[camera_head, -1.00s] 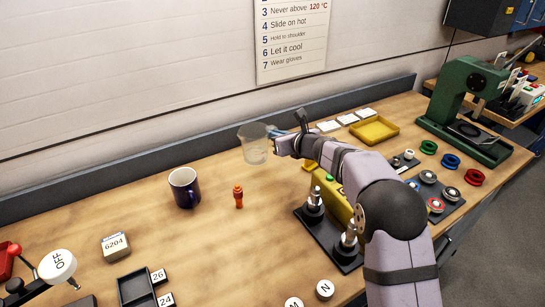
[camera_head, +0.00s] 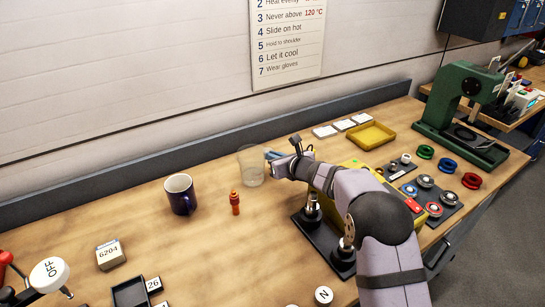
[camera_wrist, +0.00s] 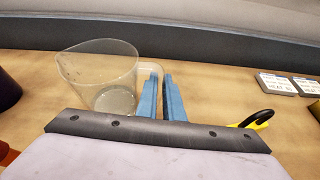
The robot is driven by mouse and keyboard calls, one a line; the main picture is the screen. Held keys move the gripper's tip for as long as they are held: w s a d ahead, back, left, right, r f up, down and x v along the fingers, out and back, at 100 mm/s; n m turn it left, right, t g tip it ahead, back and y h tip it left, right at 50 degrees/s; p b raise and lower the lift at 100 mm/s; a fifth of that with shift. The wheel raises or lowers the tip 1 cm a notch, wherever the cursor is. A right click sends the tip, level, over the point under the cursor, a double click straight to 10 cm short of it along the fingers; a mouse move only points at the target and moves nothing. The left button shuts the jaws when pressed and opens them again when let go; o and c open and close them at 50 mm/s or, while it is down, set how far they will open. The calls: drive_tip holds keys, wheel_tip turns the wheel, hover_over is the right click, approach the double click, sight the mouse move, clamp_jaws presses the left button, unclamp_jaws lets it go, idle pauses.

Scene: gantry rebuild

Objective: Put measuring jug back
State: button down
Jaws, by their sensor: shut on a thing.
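The clear measuring jug (camera_head: 251,168) is upright at the back of the bench, left of my gripper (camera_head: 272,156). In the wrist view the jug (camera_wrist: 98,78) is at left, its spout toward the left and its handle toward the blue fingers. My gripper (camera_wrist: 161,98) is shut on the handle (camera_wrist: 150,72), which is partly hidden by the fingers. The jug's base is at or just above the wooden bench; I cannot tell whether it touches.
A yellow tray (camera_head: 371,136) and white cards (camera_head: 345,125) lie to the right. The grey back rail (camera_head: 200,145) runs behind. Bench between mug and rail looks clear.

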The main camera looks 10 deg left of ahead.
drive_tip(key=shift+f, duration=0.15)
drive_tip(key=c, duration=1.9)
unclamp_jaws()
drive_tip(key=shift+d+r, duration=0.1)
drive_tip(key=shift+r, duration=0.1)
drive_tip(key=shift+b+v, duration=1.45)
drive_tip(key=shift+v, duration=2.3)
